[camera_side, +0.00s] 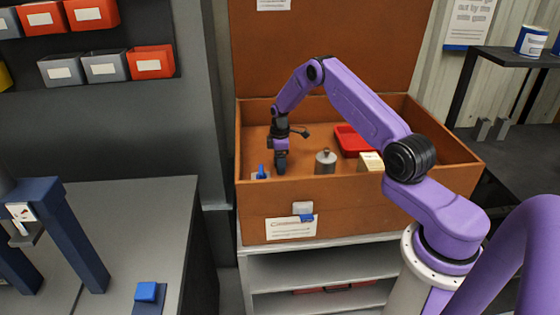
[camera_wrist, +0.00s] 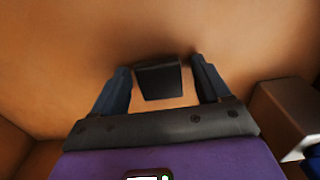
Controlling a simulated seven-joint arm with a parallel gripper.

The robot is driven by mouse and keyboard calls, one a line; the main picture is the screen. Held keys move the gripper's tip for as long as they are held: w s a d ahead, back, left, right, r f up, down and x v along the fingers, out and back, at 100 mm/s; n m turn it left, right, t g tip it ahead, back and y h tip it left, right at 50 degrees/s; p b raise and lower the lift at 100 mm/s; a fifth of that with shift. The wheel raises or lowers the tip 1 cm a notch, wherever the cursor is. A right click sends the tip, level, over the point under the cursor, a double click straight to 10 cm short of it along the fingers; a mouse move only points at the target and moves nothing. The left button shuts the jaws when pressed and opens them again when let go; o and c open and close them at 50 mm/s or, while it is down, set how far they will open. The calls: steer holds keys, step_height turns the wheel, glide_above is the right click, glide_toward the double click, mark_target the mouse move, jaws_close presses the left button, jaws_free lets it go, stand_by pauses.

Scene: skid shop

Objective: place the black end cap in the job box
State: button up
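The job box (camera_side: 270,200) is an orange-brown chest with its lid up, standing on a grey shelf unit. My gripper (camera_side: 281,168) reaches down inside it, near the front left part. In the wrist view, the black end cap (camera_wrist: 160,83) is a small dark block on the brown floor, between the two fingers of my gripper (camera_wrist: 160,72). The fingers are apart, with a strip of floor showing on each side of the cap. In the side view I cannot tell the cap from my dark fingertips.
Inside the box are a blue-topped item (camera_side: 261,173) left of my gripper, a grey cylinder (camera_side: 326,162) to its right, a cream-labelled carton (camera_side: 371,162) and a red tray (camera_side: 352,141). The box's front wall is close to my gripper. A grey bench (camera_side: 130,215) stands at left.

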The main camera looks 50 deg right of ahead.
steer(key=shift+r, duration=0.1)
step_height(320, 180, up, 12)
steer(key=s+a+r+n, duration=0.1)
steer(key=s+a+r, duration=0.3)
steer(key=a, duration=0.4)
steer(key=s+a+r, duration=0.3)
steer(key=s+a, duration=0.1)
steer(key=a, duration=0.4)
steer(key=s+a+r+n, duration=0.1)
steer(key=s+a+r, duration=0.3)
steer(key=a, duration=0.4)
steer(key=s+a+r, duration=0.1)
steer(key=s+a, duration=0.1)
steer(key=s, duration=0.5)
steer(key=s+a+r, duration=0.1)
steer(key=s+a, duration=0.2)
steer(key=s, duration=0.3)
steer(key=s+d+n, duration=0.1)
steer(key=s+d, duration=0.2)
steer(key=s, duration=1.3)
steer(key=shift+f+n, duration=0.2)
steer(key=shift+n, duration=0.1)
